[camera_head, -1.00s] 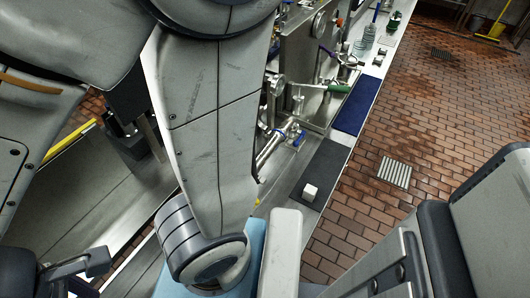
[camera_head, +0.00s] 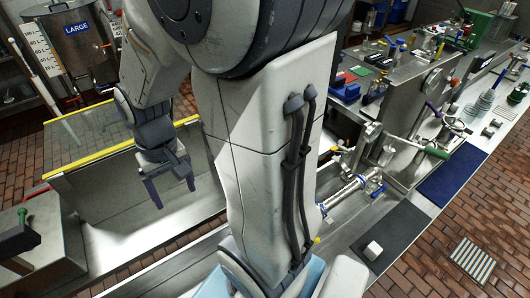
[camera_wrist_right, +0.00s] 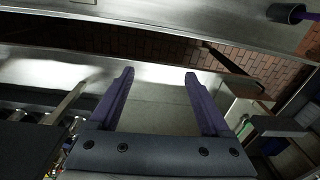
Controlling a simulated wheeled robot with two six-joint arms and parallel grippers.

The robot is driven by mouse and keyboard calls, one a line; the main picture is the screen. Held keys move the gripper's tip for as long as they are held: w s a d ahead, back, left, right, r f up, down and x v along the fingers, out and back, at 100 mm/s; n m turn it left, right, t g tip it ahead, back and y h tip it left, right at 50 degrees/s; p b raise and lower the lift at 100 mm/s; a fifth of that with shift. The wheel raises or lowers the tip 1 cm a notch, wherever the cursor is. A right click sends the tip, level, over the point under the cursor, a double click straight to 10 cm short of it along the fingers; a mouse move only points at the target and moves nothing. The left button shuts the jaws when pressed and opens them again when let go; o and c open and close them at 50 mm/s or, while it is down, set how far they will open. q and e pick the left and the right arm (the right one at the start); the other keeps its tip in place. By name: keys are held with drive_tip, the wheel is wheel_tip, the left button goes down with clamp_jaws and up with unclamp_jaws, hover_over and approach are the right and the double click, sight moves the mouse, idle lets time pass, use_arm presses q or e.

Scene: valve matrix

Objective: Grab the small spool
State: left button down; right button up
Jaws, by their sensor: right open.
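My right gripper (camera_head: 172,190) is open and empty, with its purple fingers pointing down over the metal trough at left in the head view. In the right wrist view its two fingers (camera_wrist_right: 158,88) stand wide apart with only bare metal surface between them. I cannot say for certain which piece is the small spool. Grey metal fittings (camera_head: 487,100) stand on the far right of the bench, well away from this gripper. A steel pipe with blue clamps (camera_head: 345,192) lies near the middle. My left gripper is not in view.
My large arm link blocks the middle of the head view. A yellow-edged clear panel (camera_head: 120,155) stands behind the gripper. A white block (camera_head: 373,250) sits on a dark mat (camera_head: 398,228). A blue mat (camera_head: 452,172) lies beyond. A tank labelled LARGE (camera_head: 80,50) stands at back left.

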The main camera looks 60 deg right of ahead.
drive_tip(key=s+d+m, duration=0.2)
drive_tip(key=d+m, duration=0.3)
drive_tip(key=d, duration=0.6)
drive_tip(key=m+p, duration=0.3)
drive_tip(key=m, duration=1.1)
hover_over(341, 192)
wheel_tip(341, 192, down, 9)
drive_tip(key=shift+r, duration=0.1)
wheel_tip(341, 192, down, 5)
drive_tip(key=shift+p, duration=0.9)
drive_tip(key=shift+f, duration=0.5)
clamp_jaws()
